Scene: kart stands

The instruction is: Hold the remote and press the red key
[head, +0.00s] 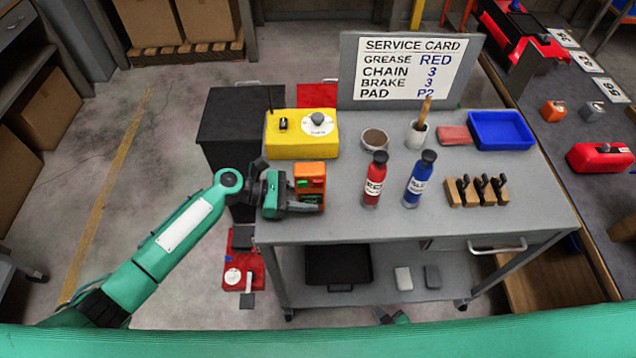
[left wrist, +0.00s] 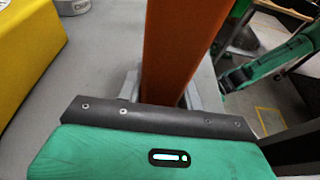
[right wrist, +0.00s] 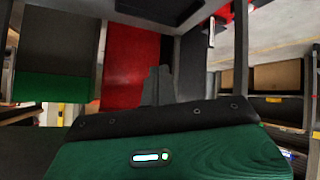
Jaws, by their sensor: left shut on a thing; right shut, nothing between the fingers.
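The orange remote (head: 311,171) is at the left edge of the grey cart top, its face with small coloured keys toward the head camera. The keys are too small to tell apart surely. My left gripper (head: 305,207) is shut on the lower part of the remote. The left wrist view shows the orange body (left wrist: 180,50) between the fingers. My right gripper (right wrist: 158,86) is shut and empty in the right wrist view, apart from the remote. In the head view only a bit of green and dark (head: 394,316) shows low by the cart's front, perhaps that gripper.
On the cart (head: 450,225) stand a yellow box (head: 300,140), a red bottle (head: 374,180), a blue bottle (head: 420,180), a wooden block with black clips (head: 476,192) and a blue tray (head: 500,131). A service card (head: 412,68) stands behind. The cart top's front middle is clear.

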